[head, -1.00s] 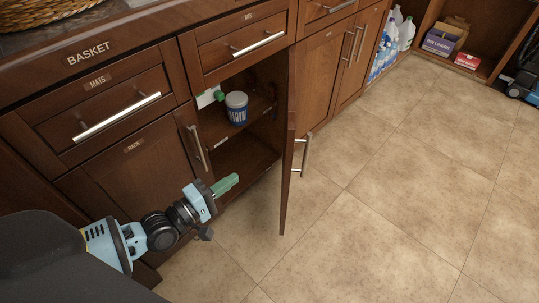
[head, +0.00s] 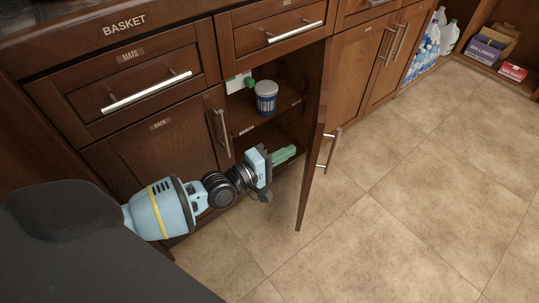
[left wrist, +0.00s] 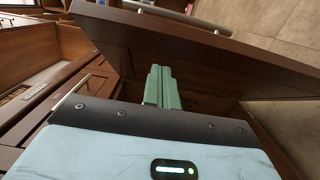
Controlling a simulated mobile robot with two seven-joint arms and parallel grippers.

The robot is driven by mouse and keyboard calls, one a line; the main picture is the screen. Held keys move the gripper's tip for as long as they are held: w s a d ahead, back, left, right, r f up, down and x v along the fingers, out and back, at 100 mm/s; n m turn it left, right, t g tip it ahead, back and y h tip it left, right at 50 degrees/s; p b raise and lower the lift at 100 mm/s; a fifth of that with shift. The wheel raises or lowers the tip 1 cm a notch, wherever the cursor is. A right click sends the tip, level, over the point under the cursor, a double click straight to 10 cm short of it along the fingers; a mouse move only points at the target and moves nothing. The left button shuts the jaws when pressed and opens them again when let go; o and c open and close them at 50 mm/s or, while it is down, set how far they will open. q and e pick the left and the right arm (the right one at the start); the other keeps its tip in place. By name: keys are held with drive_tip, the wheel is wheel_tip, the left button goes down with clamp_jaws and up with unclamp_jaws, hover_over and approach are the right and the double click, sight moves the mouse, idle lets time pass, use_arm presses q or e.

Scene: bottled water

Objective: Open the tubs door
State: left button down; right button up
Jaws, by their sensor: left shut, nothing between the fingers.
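The cabinet door (head: 314,150) stands swung out from the cabinet, with its metal handle (head: 331,150) on the right-hand outer face. In the left wrist view the door (left wrist: 210,55) spans the picture beyond my fingers. My left gripper (head: 288,153) is shut and empty, in front of the cabinet opening on the inner side of the door. Its green fingers (left wrist: 161,88) are pressed together in the left wrist view. I cannot tell whether they touch the door. My right gripper is not in view.
Inside the open cabinet, a blue and white tub (head: 266,97) stands on a shelf. The closed rack door (head: 155,160) is to the left. Jugs (head: 449,36) and boxes (head: 490,45) stand at the back right. The tiled floor (head: 420,190) is clear.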

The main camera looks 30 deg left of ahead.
sight(318, 146)
use_arm(q)
drive_tip(key=d, duration=0.1)
drive_tip(key=w+d, duration=0.1)
drive_tip(key=d, duration=0.1)
drive_tip(key=shift+d, duration=0.1)
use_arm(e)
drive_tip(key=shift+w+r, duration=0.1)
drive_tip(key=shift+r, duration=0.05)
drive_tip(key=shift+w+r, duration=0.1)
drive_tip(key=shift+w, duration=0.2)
